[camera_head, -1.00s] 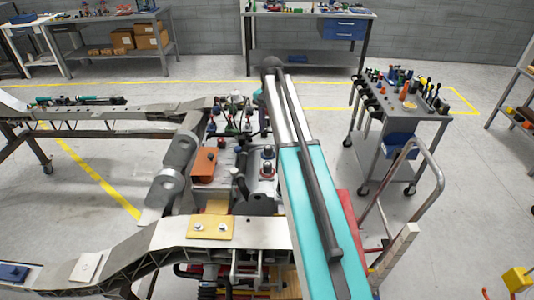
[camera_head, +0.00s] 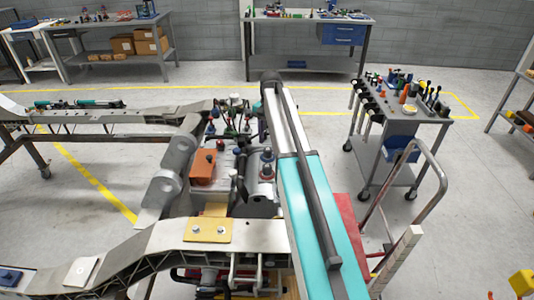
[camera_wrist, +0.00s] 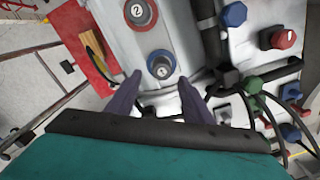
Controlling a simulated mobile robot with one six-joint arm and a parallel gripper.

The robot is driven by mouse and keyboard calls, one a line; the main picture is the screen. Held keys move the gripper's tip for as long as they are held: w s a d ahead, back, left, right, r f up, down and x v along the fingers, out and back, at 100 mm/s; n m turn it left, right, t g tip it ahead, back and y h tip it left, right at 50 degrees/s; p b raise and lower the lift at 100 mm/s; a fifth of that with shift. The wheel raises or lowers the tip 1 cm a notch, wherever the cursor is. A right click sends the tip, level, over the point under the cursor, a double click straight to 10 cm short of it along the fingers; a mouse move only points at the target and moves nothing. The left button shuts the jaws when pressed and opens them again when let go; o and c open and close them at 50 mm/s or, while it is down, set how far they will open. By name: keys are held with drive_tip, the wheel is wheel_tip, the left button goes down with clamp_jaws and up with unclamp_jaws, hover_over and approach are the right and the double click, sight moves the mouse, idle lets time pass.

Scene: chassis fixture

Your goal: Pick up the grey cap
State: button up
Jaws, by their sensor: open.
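In the wrist view, two round grey caps with number discs stand on a light grey metal surface. The grey cap marked 1 (camera_wrist: 161,67) has a blue ring and lies between and just beyond my fingertips. The grey cap marked 2 (camera_wrist: 139,12) has a red ring and stands farther up in the picture. I cannot tell which one the task means. My gripper (camera_wrist: 159,80) is open, with one dark finger on each side of the lower cap; I cannot tell whether they touch it. In the head view my arm hides the gripper.
Hoses and a green fitting (camera_wrist: 255,84) crowd the right of the wrist view, with a blue cap (camera_wrist: 233,14) and red cap (camera_wrist: 283,39) above. An orange box (camera_head: 203,167) sits on the chassis. A tool cart (camera_head: 420,115) stands at the right.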

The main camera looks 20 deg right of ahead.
sight(269, 148)
drive_tip(key=shift+w+f+b, duration=0.15)
drive_tip(key=shift+f+b, duration=1.2)
drive_tip(key=shift+f, duration=1)
drive_tip(key=shift+c, duration=0.5)
clamp_jaws()
